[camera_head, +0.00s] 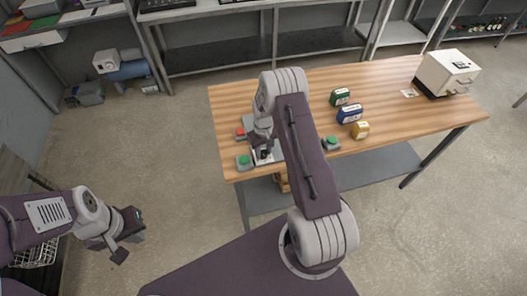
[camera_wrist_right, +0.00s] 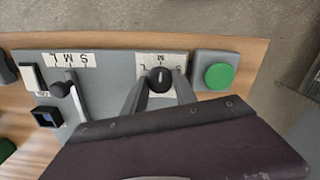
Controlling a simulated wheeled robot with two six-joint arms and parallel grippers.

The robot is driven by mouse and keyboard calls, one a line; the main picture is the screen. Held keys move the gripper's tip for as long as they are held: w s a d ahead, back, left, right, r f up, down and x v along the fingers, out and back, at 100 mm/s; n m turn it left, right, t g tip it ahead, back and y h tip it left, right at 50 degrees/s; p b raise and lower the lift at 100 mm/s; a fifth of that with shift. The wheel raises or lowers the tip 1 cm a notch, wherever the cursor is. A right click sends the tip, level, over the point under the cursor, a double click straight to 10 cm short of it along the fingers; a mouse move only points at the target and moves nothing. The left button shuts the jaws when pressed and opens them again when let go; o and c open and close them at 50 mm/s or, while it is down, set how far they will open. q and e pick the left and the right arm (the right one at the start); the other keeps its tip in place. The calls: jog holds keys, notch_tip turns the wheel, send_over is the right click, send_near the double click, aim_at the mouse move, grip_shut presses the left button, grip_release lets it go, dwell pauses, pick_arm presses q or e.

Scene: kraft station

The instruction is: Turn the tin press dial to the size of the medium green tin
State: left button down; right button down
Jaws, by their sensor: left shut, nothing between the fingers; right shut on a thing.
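The black dial knob (camera_wrist_right: 160,78) sits on a white plate marked with letters on the grey press panel (camera_wrist_right: 110,62). My right gripper (camera_wrist_right: 161,88) is shut on the knob, one finger on each side. The knob's light pointer line runs roughly up the picture; its exact setting is unclear. In the head view the right gripper (camera_head: 263,155) is over the press at the table's left end. The green tin (camera_head: 340,97) stands on the table. My left gripper (camera_head: 128,237) is shut and empty, away from the table.
A green button (camera_wrist_right: 218,76) sits beside the dial. A second black knob with a lever (camera_wrist_right: 62,88) sits under another lettered label. A blue tin (camera_head: 349,115), a yellow tin (camera_head: 360,130) and a white box machine (camera_head: 447,73) stand on the table (camera_head: 400,120).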

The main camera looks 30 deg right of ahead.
aim_at(263, 153)
jog(key=c, duration=1)
grip_release()
jog(key=shift+w, duration=0.15)
notch_tip(263, 153, up, 8)
jog(key=shift+r+b, duration=0.1)
jog(key=shift+b, duration=1.1)
jog(key=shift+r, duration=0.4)
jog(key=shift+a, duration=0.1)
